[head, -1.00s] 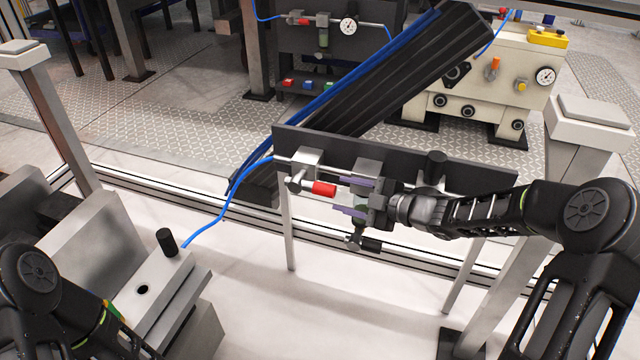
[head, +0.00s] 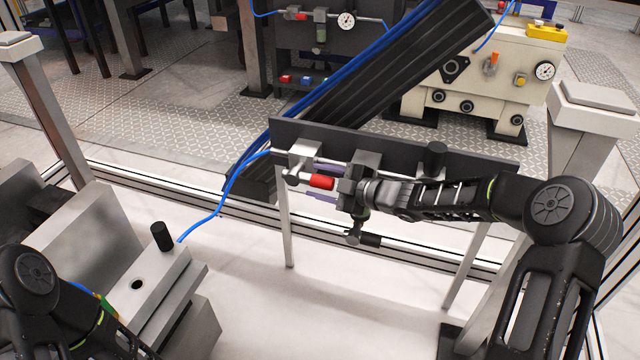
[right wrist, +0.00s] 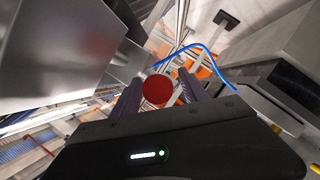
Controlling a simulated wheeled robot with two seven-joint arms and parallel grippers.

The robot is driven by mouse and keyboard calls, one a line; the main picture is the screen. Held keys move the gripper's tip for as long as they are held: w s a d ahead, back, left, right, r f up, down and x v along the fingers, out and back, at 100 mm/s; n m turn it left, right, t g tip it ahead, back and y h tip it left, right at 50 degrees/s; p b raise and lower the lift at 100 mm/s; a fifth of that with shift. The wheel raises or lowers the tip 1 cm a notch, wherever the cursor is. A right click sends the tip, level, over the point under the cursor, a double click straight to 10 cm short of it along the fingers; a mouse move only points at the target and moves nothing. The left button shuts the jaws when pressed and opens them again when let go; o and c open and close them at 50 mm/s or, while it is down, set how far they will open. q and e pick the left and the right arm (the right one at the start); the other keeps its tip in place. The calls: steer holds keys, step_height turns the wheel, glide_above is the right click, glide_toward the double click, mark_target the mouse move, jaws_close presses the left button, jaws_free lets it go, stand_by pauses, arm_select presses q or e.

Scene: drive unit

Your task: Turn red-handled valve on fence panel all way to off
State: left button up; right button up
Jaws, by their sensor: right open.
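The red-handled valve (head: 321,182) sits on the dark fence panel (head: 400,150), its red handle pointing right along the panel from a metal body (head: 300,163). My right gripper (head: 325,182) is at the handle, with one finger above it and one below in the head view. In the right wrist view the round red end of the handle (right wrist: 157,89) shows between the two open fingers (right wrist: 160,92). I cannot tell whether the fingers touch it. My left arm (head: 50,300) shows at the lower left; its gripper is out of view.
A blue hose (head: 222,200) runs from the valve to the left. Below my right gripper hangs a dark fitting (head: 362,238). A grey block with a black knob (head: 162,236) stands at the lower left. The floor below the panel is clear.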

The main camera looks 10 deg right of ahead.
steer(key=shift+c, duration=0.4)
jaws_close()
steer(key=shift+r, duration=0.1)
stand_by(0.9)
